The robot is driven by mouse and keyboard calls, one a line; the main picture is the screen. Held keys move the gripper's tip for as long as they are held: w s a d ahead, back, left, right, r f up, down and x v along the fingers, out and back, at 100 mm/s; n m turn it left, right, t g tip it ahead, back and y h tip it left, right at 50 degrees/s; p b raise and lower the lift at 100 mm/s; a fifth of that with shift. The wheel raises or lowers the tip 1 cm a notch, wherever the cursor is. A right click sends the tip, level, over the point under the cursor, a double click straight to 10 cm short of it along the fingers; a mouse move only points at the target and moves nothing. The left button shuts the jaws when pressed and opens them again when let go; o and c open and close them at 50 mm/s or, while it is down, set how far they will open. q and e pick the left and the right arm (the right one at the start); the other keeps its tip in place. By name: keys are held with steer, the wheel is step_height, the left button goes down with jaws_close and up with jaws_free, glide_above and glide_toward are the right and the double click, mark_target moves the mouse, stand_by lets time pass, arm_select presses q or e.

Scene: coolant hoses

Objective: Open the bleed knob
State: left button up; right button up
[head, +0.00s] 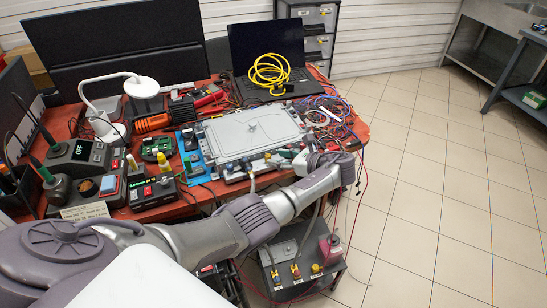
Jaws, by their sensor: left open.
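A flat grey housing (228,137) with a raised lid lies on the table, and small fittings and hose ends line its front edge. I cannot make out which small part is the bleed knob; my left arm and gripper cover part of that front right edge. My left gripper (301,160) is open at the housing's front right corner, with its arm reaching in from the lower left. No held object is visible in it. The exact gap between its fingers and the fittings is too small to tell. My right gripper is not in view.
The red table (360,131) is crowded. A soldering station (78,152) and bench devices stand left, a laptop (268,52) with a yellow cable (268,72) behind, and tangled wires (330,112) right. A grey unit (290,250) with coloured knobs stands below. Tiled floor at right is clear.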

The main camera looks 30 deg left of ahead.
arm_select(q)
steer(key=v, duration=0.9)
